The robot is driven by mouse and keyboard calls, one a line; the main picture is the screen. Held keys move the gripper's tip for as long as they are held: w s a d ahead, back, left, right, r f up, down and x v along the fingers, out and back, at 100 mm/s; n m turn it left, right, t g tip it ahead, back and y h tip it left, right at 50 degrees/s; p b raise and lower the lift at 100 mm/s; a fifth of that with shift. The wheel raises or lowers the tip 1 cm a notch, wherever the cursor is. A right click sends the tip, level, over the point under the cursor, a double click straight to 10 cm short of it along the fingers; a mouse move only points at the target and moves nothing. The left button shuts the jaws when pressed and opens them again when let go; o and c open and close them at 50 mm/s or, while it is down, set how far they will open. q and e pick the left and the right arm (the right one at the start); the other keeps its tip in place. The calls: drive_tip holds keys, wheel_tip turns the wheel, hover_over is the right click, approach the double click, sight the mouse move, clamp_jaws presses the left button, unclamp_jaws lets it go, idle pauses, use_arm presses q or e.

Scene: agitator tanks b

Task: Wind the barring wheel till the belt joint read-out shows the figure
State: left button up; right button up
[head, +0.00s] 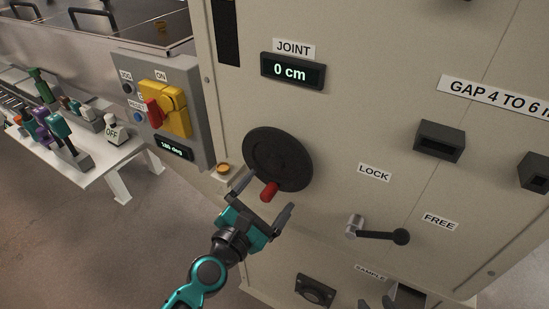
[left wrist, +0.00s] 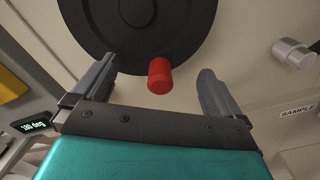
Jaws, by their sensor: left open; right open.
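The barring wheel (head: 278,155) is a black disc on the beige panel, with a red handle (head: 269,191) at its lower edge. The belt joint read-out (head: 292,72) under the JOINT label shows 0 cm. My left gripper (head: 268,190) is open just below the wheel, its fingers on either side of the red handle. In the left wrist view the handle (left wrist: 160,76) stands between the spread fingers, with gaps on both sides. My right gripper (head: 377,302) shows only its fingertips at the bottom edge, open, near the SAMPLE label.
A lever with a black knob (head: 401,236) points right, its knob near the FREE label; LOCK (head: 374,172) is above. A label (head: 496,95) starts GAP 4 TO 6. A yellow-and-red switch (head: 163,109) is left of the wheel. A white bench (head: 95,160) with coloured levers is far left.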

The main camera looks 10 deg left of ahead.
use_arm(q)
drive_tip(key=shift+b+v, duration=0.5)
drive_tip(key=shift+v, duration=2.45)
drive_tip(key=shift+s+a+f+m, duration=0.1)
drive_tip(key=shift+s+f+m, duration=0.2)
drive_tip(key=shift+m, duration=0.7)
drive_tip(key=s+a+f+m+g+y+p, duration=0.1)
drive_tip(key=f+m, duration=0.5)
drive_tip(key=m, duration=0.7)
drive_tip(key=s+a+f+m+g+y+p, duration=0.1)
drive_tip(key=s+a+f+m+g+y, duration=0.2)
drive_tip(key=m, duration=1)
drive_tip(key=s+a+f+g, duration=0.1)
drive_tip(key=s+a+f, duration=0.2)
drive_tip(key=s+a, duration=0.1)
drive_tip(key=shift+s+a+g+y+p, duration=0.3)
drive_tip(key=shift+s+g+y, duration=0.1)
drive_tip(key=shift+s, duration=0.15)
